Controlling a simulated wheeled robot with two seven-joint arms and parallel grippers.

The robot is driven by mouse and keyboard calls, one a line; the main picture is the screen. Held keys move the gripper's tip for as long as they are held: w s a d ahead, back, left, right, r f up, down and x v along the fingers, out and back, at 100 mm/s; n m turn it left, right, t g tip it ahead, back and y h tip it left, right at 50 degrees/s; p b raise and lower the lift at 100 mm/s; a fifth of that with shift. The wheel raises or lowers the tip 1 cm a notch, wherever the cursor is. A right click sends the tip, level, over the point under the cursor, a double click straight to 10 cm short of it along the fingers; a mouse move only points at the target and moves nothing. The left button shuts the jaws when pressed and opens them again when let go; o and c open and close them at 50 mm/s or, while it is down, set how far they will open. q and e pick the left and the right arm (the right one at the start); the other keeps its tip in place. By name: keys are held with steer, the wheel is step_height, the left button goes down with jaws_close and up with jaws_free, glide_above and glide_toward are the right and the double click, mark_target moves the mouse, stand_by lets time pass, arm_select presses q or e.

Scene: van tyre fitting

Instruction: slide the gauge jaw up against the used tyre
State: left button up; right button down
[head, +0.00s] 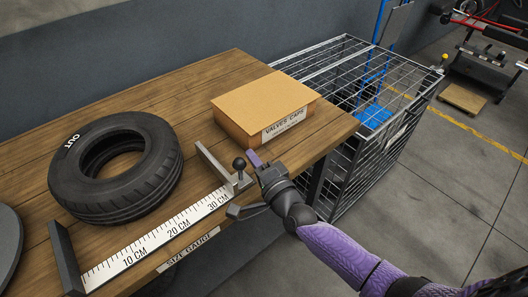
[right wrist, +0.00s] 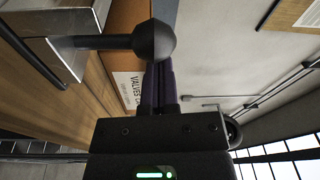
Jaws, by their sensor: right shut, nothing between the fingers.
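The used tyre (head: 140,192), black and marked OUT, lies flat on the wooden bench in the head view. The size gauge's white scale (head: 160,238) runs along the bench front, with a fixed dark end plate (head: 66,262) at its left. The sliding gauge jaw (head: 213,165) is a grey plate near the 30 cm mark, with a clear gap to the tyre. Its black ball knob (head: 239,164) also shows in the right wrist view (right wrist: 154,41). My right gripper (head: 255,158) is shut and empty, its purple fingers just right of the knob; contact is unclear. My left gripper is out of view.
A cardboard VALVES CAPS box (head: 262,100) stands behind the jaw on the bench (head: 180,85). A wire cage (head: 350,75) stands beyond the bench's right end. A dark round object (head: 8,245) shows at the left edge. Bench surface between tyre and jaw is bare.

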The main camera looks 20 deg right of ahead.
steer(key=shift+a, duration=0.1)
steer(key=s+a, duration=0.1)
steer(key=a, duration=0.1)
steer(key=a+p, duration=0.1)
steer(key=a, duration=0.1)
steer(key=s+a, duration=0.1)
steer(key=a, duration=0.1)
steer(key=shift+s+a+f+p, duration=0.1)
steer(key=shift+s+a+p, duration=0.2)
steer(key=shift+p, duration=0.05)
steer(key=shift+w, duration=0.1)
